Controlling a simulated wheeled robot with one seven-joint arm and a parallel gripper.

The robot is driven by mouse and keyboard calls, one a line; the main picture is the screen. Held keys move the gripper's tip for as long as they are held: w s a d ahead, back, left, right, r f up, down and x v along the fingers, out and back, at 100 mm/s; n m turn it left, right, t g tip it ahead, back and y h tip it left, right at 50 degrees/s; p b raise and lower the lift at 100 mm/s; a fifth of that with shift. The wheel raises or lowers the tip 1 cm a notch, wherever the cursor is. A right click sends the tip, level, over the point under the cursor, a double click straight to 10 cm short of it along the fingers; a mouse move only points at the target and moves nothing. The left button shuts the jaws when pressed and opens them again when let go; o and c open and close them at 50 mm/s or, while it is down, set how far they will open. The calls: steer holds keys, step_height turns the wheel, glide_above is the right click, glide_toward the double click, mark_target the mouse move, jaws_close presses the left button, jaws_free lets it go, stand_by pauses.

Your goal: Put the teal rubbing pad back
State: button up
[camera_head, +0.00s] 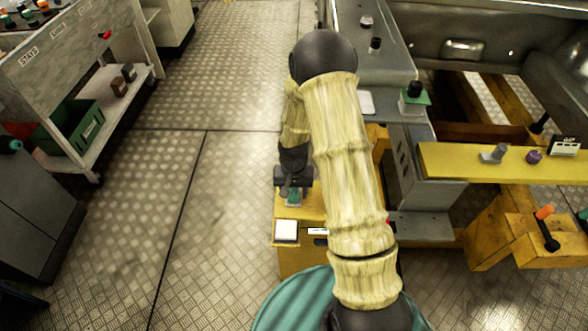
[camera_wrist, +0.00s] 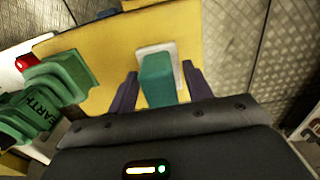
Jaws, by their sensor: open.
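The teal rubbing pad (camera_wrist: 157,80) is a small block in the wrist view, between the two fingers of my gripper (camera_wrist: 158,88). The fingers are apart, one on each side of it, with a visible gap on the left; contact on the right is hard to tell. A white plate (camera_wrist: 171,49) lies behind or under the pad on a yellow surface (camera_wrist: 110,55). In the head view, my gripper (camera_head: 293,188) points down over the yellow step, and a bit of teal (camera_head: 293,198) shows below it. My arm hides part of that step.
A white square (camera_head: 286,230) is on the step's near end. A green pad with a black knob (camera_head: 413,100) is on the grey body. Floor (camera_head: 220,160) at left is clear up to a shelf cart (camera_head: 85,60).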

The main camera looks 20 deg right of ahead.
step_height(320, 180, up, 17)
steer(key=shift+w+d+r, duration=0.15)
steer(key=shift+w, duration=0.1)
stand_by(0.6)
steer(key=s+r+n+t, duration=0.1)
steer(key=s+r, duration=0.1)
steer(key=s, duration=0.5)
steer(key=s+r+n+t, duration=0.1)
steer(key=s+r+n, duration=0.1)
steer(key=s, duration=0.5)
steer(key=shift+s+r+n+t, duration=0.25)
steer(key=shift+s+n+t, duration=0.05)
steer(key=shift+s, duration=0.05)
steer(key=w+p+v, duration=0.1)
steer(key=p+v, duration=0.6)
steer(key=shift+w+r+p, duration=0.3)
steer(key=shift+r, duration=0.2)
